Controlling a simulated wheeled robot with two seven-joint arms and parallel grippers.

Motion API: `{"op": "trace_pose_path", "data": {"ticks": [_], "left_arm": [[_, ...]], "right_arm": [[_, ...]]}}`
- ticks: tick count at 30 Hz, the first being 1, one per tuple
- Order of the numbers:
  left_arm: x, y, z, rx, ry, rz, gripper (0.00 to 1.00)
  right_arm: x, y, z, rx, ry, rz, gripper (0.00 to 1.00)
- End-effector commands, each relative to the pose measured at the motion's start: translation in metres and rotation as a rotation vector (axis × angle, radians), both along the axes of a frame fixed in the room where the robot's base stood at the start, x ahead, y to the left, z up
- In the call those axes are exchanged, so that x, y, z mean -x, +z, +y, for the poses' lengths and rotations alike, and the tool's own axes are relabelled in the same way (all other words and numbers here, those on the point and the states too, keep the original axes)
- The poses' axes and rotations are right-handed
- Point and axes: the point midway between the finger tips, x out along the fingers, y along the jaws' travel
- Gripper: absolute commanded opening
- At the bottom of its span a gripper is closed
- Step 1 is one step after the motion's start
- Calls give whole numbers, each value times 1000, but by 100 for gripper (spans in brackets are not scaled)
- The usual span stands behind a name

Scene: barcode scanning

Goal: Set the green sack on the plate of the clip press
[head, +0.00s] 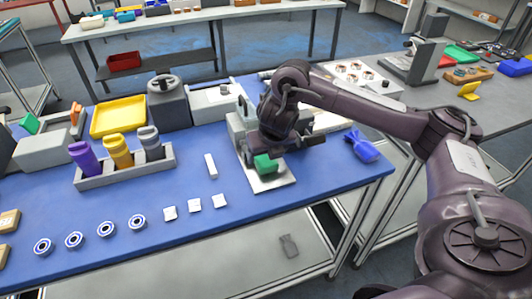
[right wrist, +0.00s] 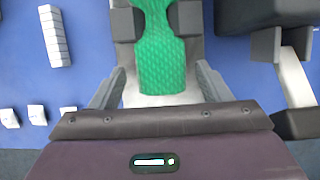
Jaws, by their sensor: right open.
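The green sack (head: 265,165) rests on the pale plate (head: 274,184) of the grey clip press (head: 237,124), as far as I can see. In the right wrist view the sack (right wrist: 160,62) lies lengthwise, its narrow neck toward the press, with a strip of the plate (right wrist: 150,101) showing below it. My right gripper (right wrist: 160,84) is open, with one finger on each side of the sack and visible gaps between. In the head view the right gripper (head: 266,153) is just over the sack and partly hides it and the press. My left gripper is out of view.
A rack with purple, yellow and grey bottles (head: 125,168) stands left of the press. A white block (head: 210,166), white squares (head: 194,205) and several ring-shaped parts (head: 106,229) lie on the blue table. A blue scoop (head: 362,147) lies near the right edge.

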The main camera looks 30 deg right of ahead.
Motion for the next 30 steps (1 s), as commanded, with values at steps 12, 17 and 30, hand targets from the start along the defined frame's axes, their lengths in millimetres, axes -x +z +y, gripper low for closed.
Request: {"op": "trace_pose_path", "data": {"ticks": [12,17,30], "left_arm": [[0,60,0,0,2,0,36],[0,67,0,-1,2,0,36],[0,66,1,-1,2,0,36]], "right_arm": [[31,86,7,3,1,-3,70],[37,96,9,2,1,-1,70],[38,96,9,0,0,0,70]]}}
